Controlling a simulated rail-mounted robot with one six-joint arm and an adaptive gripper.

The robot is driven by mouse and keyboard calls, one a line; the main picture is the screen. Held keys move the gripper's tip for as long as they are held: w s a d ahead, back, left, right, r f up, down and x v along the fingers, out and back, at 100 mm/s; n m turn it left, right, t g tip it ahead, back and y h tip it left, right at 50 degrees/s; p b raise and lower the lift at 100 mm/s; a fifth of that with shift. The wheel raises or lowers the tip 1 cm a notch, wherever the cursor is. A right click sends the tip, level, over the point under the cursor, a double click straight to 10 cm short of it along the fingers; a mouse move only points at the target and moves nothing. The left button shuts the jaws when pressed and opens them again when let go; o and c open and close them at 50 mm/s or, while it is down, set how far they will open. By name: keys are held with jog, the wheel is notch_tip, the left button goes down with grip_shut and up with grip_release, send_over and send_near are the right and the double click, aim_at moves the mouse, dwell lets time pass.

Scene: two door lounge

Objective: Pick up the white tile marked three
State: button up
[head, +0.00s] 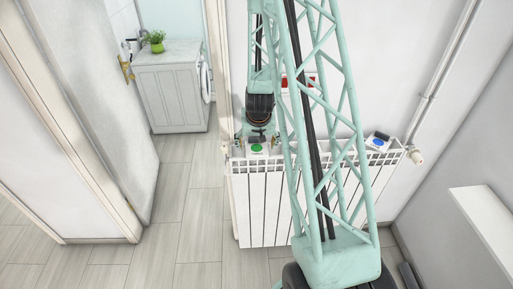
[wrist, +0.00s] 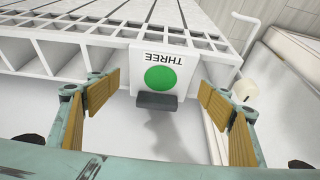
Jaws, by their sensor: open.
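The white tile marked THREE (wrist: 178,52) lies on top of the white radiator, with a green disc on its face and a dark grey block at its near edge. It also shows in the head view as a small white tile with a green spot (head: 257,149). My gripper (wrist: 158,98) is open and empty, its tan-padded fingers spread on the left and right of the tile in the wrist view. No finger visibly touches the tile. In the head view my gripper (head: 257,137) is just behind the tile, partly hidden by my arm.
Another white tile with a blue disc (head: 376,142) lies at the radiator's right end, with a dark block. The radiator (head: 262,205) has a slotted top grille and a valve at right. A red item (head: 284,82) is on the wall. A washing machine (head: 172,90) stands beyond the doorway.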

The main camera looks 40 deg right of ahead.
aim_at(257, 148)
dwell(0.4)
jog(key=c, duration=0.9)
jog(key=shift+r, duration=0.2)
jog(key=shift+c, duration=0.2)
jog(key=shift+r, duration=1.6)
jog(key=s+a+r+b, duration=0.1)
jog(key=s+a+b, duration=0.3)
jog(key=s, duration=0.8)
jog(key=shift+a+b, duration=0.4)
jog(key=shift+a, duration=0.6)
jog(key=shift+s+b, duration=0.4)
jog(key=shift+b, duration=0.8)
jog(key=shift+s+a+b, duration=0.2)
jog(key=shift+s+b, duration=0.15)
jog(key=shift+b, duration=0.6)
